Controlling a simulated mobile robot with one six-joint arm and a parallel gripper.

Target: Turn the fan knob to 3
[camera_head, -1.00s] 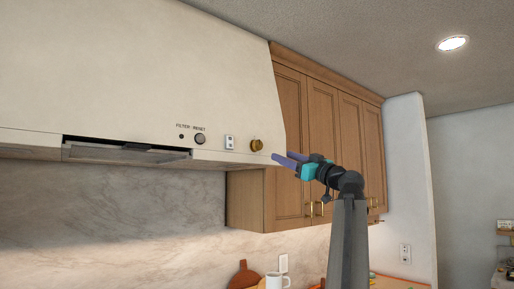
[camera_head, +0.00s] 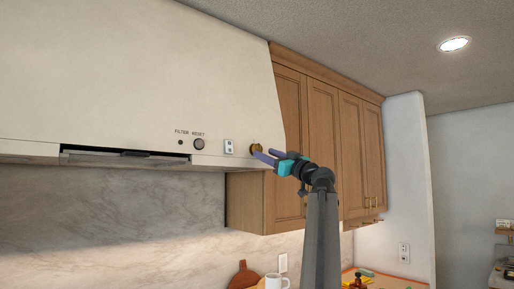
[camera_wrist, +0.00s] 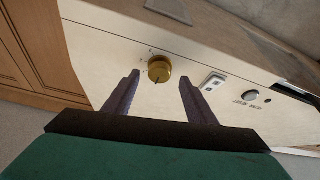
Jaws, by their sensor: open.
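The fan knob (camera_head: 255,147) is a round brass knob at the right end of the cream range hood's front (camera_head: 150,85). In the wrist view the knob (camera_wrist: 159,70) shows a dark pointer line toward the lower edge of the picture, with small marks around it too small to read. My gripper (camera_head: 262,154) is open, its two purple fingers reaching toward the knob. In the wrist view the fingers (camera_wrist: 158,92) stand on either side of the knob, with a gap on each side. The head view shows the fingers partly in front of the knob.
A white switch plate (camera_head: 229,146) and a round filter reset button (camera_head: 198,144) sit left of the knob. Wooden cabinets (camera_head: 322,130) stand close on the right. A white mug (camera_head: 277,282) is on the counter below.

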